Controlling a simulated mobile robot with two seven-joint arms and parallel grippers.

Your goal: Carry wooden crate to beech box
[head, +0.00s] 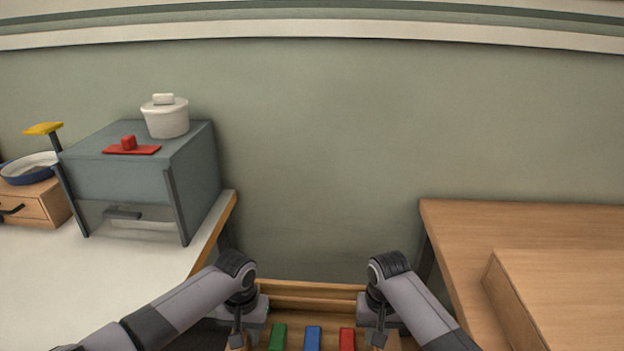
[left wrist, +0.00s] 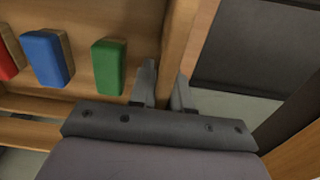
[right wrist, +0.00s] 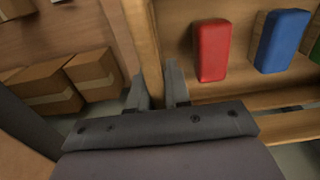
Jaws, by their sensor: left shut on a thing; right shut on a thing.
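The wooden crate (head: 310,289) is at the bottom centre of the head view, in the gap between two tables. Green (head: 277,338), blue (head: 313,339) and red (head: 347,340) blocks lie in it. My left gripper (head: 239,336) is shut on its left wall, and that wall shows between the fingers in the left wrist view (left wrist: 180,40). My right gripper (head: 377,336) is shut on its right wall, also seen in the right wrist view (right wrist: 143,40). A pale wooden box (head: 570,300), perhaps the beech box, stands on the right table. The crate's near side is cut off.
The right wooden table (head: 470,225) is bare around the box. The left white table (head: 60,265) carries a grey cabinet (head: 195,165) with a white lidded pot (head: 166,120) and a red piece (head: 131,149) on top. Cardboard boxes (right wrist: 45,88) show low in the right wrist view.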

